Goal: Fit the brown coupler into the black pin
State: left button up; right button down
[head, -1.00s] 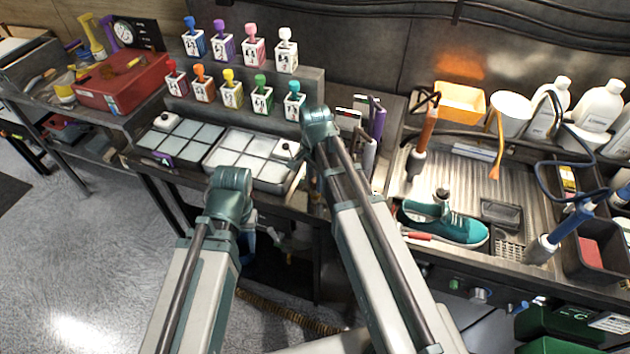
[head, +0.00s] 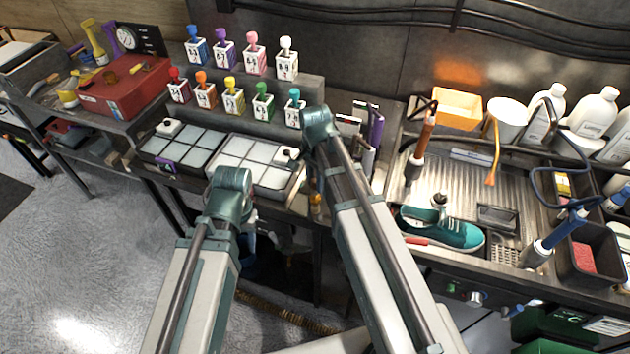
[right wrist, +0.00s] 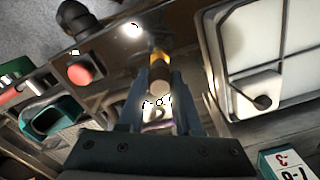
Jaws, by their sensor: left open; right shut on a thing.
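My right gripper (right wrist: 161,82) is shut on a brown cylindrical piece, the brown coupler (right wrist: 160,88), held between its fingertips in the right wrist view. A yellow-orange band and a grey fitting lie in line just beyond the coupler. I cannot tell whether they touch it. In the head view my right arm hides most of this spot, with a small orange part (head: 315,207) showing at the bench front. My left gripper (head: 283,242) is low in front of the bench, apart from it, and looks open and empty. I cannot pick out the black pin with certainty.
A white compartment tray (head: 268,177) lies on the bench beside the right arm, below a row of stamped bottles. A red knob (right wrist: 80,72) and a dark round knob (right wrist: 75,15) stick out nearby. A teal sneaker (head: 445,232) sits in the sink at right.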

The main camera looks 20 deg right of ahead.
aim_at(315, 180)
jog(key=shift+r+p, duration=0.95)
jog(key=shift+r, duration=0.15)
notch_tip(315, 180, up, 6)
jog(key=p, duration=0.6)
jog(key=shift+w+d, duration=0.1)
